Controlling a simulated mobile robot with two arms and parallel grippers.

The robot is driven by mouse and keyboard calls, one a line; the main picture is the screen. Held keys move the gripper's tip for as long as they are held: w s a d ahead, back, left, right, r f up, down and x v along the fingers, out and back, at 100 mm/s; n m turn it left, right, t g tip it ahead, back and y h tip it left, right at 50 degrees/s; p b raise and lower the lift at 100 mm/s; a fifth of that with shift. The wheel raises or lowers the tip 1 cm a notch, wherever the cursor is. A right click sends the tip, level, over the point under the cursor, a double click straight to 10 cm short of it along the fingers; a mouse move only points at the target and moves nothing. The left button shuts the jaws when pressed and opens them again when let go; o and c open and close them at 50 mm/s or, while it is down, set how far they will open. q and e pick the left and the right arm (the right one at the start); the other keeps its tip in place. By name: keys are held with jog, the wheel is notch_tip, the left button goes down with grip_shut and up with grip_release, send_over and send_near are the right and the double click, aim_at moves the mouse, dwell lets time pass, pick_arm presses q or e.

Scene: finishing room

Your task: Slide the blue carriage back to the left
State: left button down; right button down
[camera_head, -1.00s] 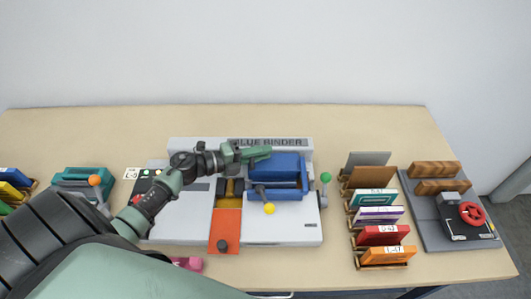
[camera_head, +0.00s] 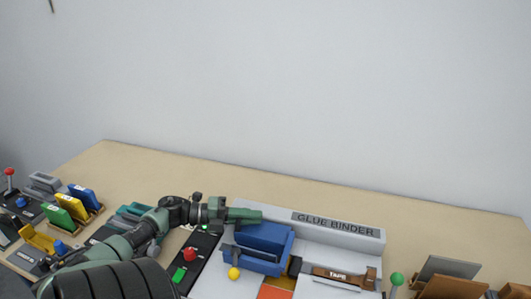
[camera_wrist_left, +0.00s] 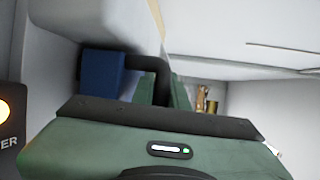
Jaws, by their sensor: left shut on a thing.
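The blue carriage (camera_head: 262,246) sits at the left part of the glue binder (camera_head: 335,225) in the head view, left of the orange-red plate (camera_head: 275,292). A yellow ball knob (camera_head: 234,273) is at its front. My left gripper (camera_head: 246,215) is at the carriage's upper back edge and shut. In the left wrist view, a black handle bar (camera_wrist_left: 150,64) joined to the carriage's blue block (camera_wrist_left: 101,72) runs between the green fingers (camera_wrist_left: 166,92). The exact contact is partly hidden by the gripper body. My right gripper is not in view.
A brown strip marked TAPE (camera_head: 338,275) lies on the binder, right of the carriage. A black panel with red button (camera_head: 190,254) is on the left. A green ball knob (camera_head: 397,279) and card racks stand right. The table's back strip is clear.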

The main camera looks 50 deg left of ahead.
pick_arm(q)
jog(key=shift+s+a, duration=0.1)
jog(key=shift+a, duration=0.1)
jog(key=c, duration=1.7)
grip_release()
jog(key=b+v, duration=0.1)
jog(key=v, duration=0.5)
jog(key=shift+s+a+b, duration=0.2)
jog(key=shift+s+b, duration=0.1)
jog(key=shift+b, duration=0.05)
jog(key=shift+s+a+r, duration=0.2)
jog(key=shift+s+a, duration=0.1)
jog(key=shift+s, duration=0.05)
jog(key=shift+o, duration=0.4)
